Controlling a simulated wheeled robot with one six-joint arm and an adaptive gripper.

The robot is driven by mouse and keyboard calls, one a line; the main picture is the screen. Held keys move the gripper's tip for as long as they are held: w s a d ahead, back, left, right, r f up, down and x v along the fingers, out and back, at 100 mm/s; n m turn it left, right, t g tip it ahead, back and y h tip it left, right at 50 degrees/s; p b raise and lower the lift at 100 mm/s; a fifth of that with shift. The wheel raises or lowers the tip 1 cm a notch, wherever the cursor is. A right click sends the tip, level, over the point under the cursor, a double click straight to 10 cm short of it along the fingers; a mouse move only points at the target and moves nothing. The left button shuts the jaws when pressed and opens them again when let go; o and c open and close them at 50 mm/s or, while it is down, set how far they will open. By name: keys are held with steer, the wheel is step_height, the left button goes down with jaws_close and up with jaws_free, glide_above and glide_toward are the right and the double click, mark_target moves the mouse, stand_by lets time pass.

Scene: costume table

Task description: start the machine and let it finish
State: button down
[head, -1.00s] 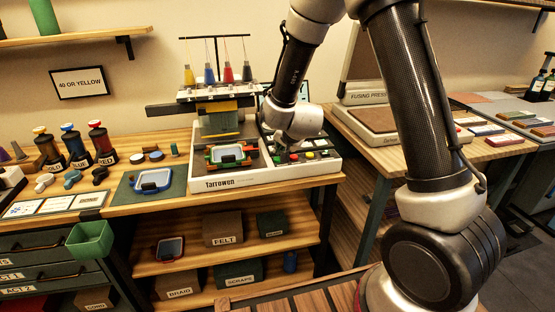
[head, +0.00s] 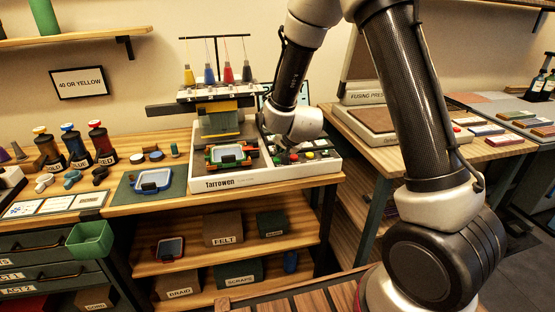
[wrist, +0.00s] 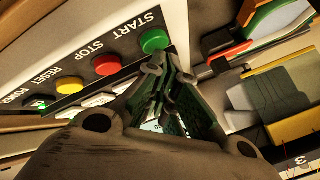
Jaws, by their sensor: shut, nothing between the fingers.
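The white embroidery machine (head: 250,180) stands on the wooden bench with a hoop (head: 228,154) in its frame. Its panel shows in the wrist view with a green START button (wrist: 154,40), a red STOP button (wrist: 107,64), a yellow RESET button (wrist: 69,85) and a small green light by POWER (wrist: 42,104). My gripper (wrist: 168,78) is shut and empty, its tips close beside START. I cannot tell whether they touch it. The fingers partly hide a small display (wrist: 152,127). In the head view my gripper (head: 279,148) is above the panel, its tips unclear.
Thread cones (head: 228,74) stand on top of the machine. A spare blue hoop (head: 153,181) lies on a mat to its left, near bobbins. A fusing press (head: 372,119) stands on the table to the right. A green bin (head: 91,240) hangs at the bench's front left.

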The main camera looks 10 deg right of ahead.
steer(key=shift+f, duration=0.4)
stand_by(0.5)
steer(key=shift+r, duration=3.35)
